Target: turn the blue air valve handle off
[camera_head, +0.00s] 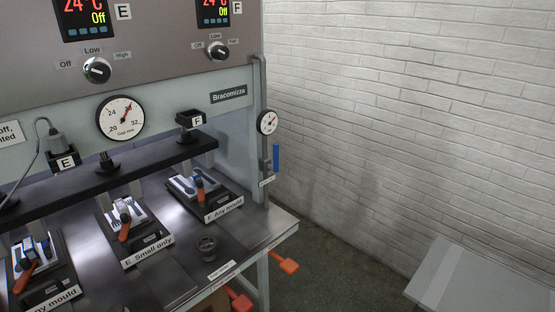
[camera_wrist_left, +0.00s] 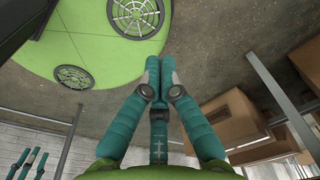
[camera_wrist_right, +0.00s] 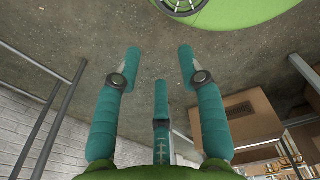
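The blue air valve handle (camera_head: 276,158) stands upright at the right end of the press in the head view. It is beside a thin grey pipe (camera_head: 264,140), below a small round pressure gauge (camera_head: 267,122). Neither gripper shows in the head view. My left gripper (camera_wrist_left: 159,62) has its two upper fingertips together, with nothing seen between them. My right gripper (camera_wrist_right: 159,60) has its fingers spread and is empty. Neither wrist view shows the valve handle.
The press bench (camera_head: 285,222) has several moulds with orange-handled clamps. Orange pedals (camera_head: 289,266) stick out below its right end. A white brick wall (camera_head: 400,90) is behind, and a pale grey table (camera_head: 480,285) stands at lower right. Cardboard boxes (camera_wrist_right: 240,120) show in the wrist views.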

